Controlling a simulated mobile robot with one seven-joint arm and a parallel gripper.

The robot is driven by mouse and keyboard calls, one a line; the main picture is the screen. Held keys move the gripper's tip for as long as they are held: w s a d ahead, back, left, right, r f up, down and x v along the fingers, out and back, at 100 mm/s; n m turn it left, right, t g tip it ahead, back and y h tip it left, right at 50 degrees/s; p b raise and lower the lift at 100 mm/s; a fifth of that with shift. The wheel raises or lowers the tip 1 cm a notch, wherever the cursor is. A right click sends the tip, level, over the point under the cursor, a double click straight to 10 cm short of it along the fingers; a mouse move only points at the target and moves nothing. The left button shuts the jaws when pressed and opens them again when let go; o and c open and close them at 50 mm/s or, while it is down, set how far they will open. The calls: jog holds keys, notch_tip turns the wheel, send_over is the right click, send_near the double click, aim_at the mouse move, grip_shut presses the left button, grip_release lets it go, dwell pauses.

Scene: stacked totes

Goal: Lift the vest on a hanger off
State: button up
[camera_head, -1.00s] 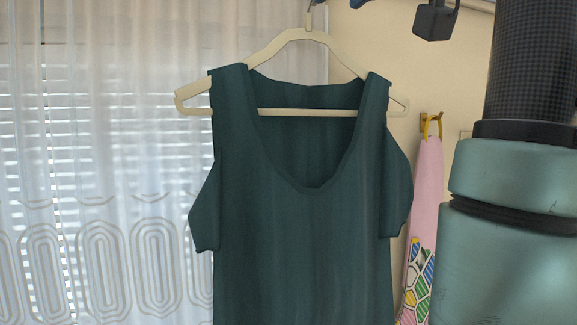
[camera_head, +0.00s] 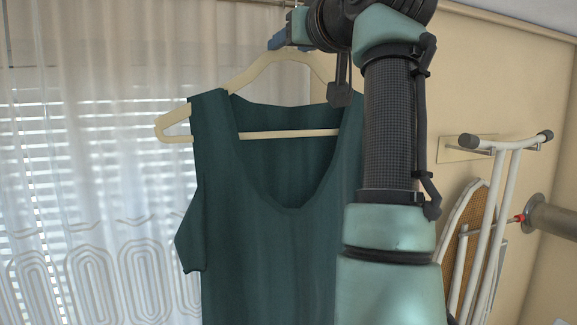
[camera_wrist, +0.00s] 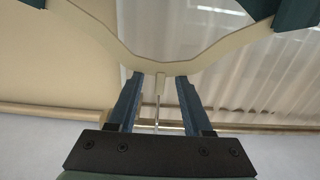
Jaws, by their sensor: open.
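The dark green vest (camera_head: 265,230) hangs on a cream hanger (camera_head: 285,134) in front of the curtain. The hanger's top bar also shows in the wrist view (camera_wrist: 100,35), with a narrow stem and thin metal hook at its middle. My gripper (camera_head: 283,38) is at the top of the hanger in the head view. In the wrist view my gripper (camera_wrist: 160,80) is open, with one blue finger on each side of the hanger's stem. I cannot tell whether either finger touches it. My arm covers the right shoulder of the vest and the hanger's right end.
A sheer curtain (camera_head: 90,150) over a blind is behind the vest at left. A folded white-framed ironing board (camera_head: 480,225) leans on the beige wall at right. A rail (camera_wrist: 40,111) runs along the wall top in the wrist view.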

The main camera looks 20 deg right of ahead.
jog(key=shift+w, duration=0.65)
jog(key=shift+c, duration=0.2)
grip_shut()
dwell(0.8)
